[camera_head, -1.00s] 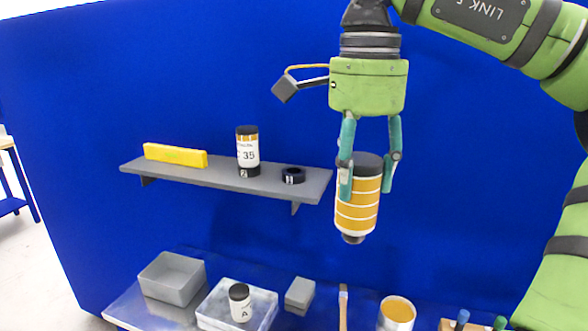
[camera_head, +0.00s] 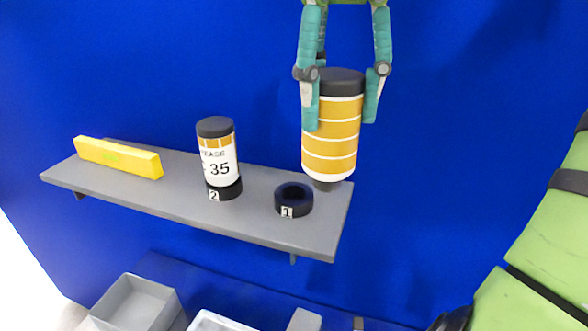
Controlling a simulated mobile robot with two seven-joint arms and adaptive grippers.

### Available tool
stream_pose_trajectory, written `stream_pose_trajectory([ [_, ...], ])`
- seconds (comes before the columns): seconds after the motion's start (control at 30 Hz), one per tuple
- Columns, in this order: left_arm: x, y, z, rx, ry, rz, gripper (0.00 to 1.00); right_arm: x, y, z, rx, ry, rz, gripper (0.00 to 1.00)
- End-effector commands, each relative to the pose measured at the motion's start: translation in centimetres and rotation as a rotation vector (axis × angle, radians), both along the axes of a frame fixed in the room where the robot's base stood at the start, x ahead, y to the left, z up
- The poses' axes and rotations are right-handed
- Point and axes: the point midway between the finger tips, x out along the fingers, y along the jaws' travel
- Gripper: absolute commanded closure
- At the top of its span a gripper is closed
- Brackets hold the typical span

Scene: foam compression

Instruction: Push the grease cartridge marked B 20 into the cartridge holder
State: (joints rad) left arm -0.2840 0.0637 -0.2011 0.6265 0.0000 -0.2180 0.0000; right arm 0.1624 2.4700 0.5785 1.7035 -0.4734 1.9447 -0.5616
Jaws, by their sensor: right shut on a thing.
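My right gripper (camera_head: 340,120) comes from above and is shut on a grease cartridge (camera_head: 331,145) with orange and white bands, a black cap and a black lower tip. The cartridge hangs upright; its marking is not visible from here. In the picture its tip overlaps the right end of the shelf, right of the black ring-shaped holder marked 1 (camera_head: 294,199). That ring is empty. A second black holder marked 2 (camera_head: 223,190) has a cartridge labelled 35 (camera_head: 218,155) standing in it. My left gripper is not in view.
The grey shelf (camera_head: 160,198) is fixed on a blue wall panel (camera_head: 450,120). A yellow block (camera_head: 118,157) lies at its left end. Below are a grey open bin (camera_head: 135,305) and a partly cut-off white tray (camera_head: 215,322).

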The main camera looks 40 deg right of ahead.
Motion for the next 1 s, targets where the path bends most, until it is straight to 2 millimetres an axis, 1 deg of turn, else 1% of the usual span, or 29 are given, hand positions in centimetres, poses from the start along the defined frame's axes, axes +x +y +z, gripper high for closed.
stream_pose_trajectory([
  [0.13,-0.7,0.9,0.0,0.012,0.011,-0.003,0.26,-0.1,0.1,0.1,-0.001,-0.003,0.002,0.89],
  [0.3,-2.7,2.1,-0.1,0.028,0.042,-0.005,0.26,0.0,0.0,0.1,-0.001,-0.002,0.002,0.89],
  [0.43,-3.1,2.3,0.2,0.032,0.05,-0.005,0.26,0.7,-0.4,-0.4,0.001,0.003,0.002,0.89],
  [0.57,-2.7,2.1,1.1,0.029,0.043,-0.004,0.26,2.9,-1.4,-1.7,0.003,0.005,0.0,0.89],
  [0.8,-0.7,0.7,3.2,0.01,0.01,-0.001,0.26,7.8,-3.8,-4.9,0.001,0.005,0.0,0.89],
  [0.9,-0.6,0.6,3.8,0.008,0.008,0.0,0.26,9.2,-4.5,-6.0,0.002,0.001,0.002,0.89],
  [1.0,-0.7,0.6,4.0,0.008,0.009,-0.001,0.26,10.1,-4.9,-6.7,0.0,0.0,0.001,0.89],
])
